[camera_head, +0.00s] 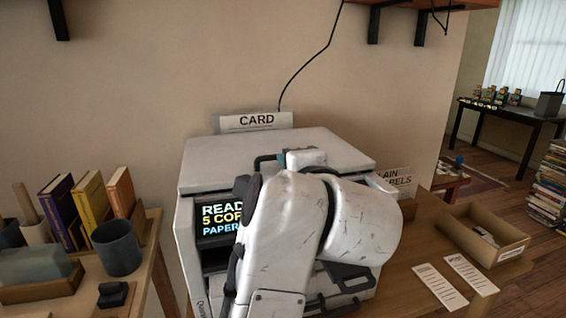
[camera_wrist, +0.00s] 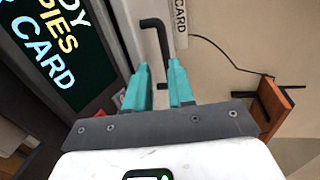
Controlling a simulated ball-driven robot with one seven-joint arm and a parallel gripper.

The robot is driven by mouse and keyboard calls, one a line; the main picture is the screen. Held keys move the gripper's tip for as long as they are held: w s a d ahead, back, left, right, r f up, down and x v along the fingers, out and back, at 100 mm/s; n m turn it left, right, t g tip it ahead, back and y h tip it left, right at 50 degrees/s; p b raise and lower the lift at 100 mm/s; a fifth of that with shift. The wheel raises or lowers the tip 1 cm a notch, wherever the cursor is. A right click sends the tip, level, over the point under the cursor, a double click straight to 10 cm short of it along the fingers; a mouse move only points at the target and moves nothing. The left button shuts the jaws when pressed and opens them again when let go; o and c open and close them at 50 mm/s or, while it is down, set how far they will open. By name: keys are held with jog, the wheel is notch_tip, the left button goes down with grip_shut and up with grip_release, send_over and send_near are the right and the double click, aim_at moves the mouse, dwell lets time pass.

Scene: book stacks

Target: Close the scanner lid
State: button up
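The scanner lid (camera_head: 225,165) is the pale flat top of the copier (camera_head: 186,240). It lies flat or nearly so; I cannot tell whether a gap is left under it. A black bar handle (camera_head: 264,160) shows at its top, partly hidden by my arm. In the wrist view the bent black handle (camera_wrist: 161,40) lies just beyond the tips of my gripper (camera_wrist: 160,66). Its two teal fingers are a little apart with nothing clearly between them. In the head view my arm covers the lid's front middle and hides the fingers.
The lit screen (camera_head: 221,220) is left of my arm. A desk at left holds books (camera_head: 90,205), a dark cup (camera_head: 117,247) and a grey block (camera_head: 30,265). At right are a cardboard tray (camera_head: 485,235) and paper slips (camera_head: 440,287). A CARD sign (camera_head: 255,121) stands behind the lid.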

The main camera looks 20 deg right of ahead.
jog(key=s+r, duration=0.1)
jog(key=s, duration=0.6)
jog(key=shift+r, duration=0.25)
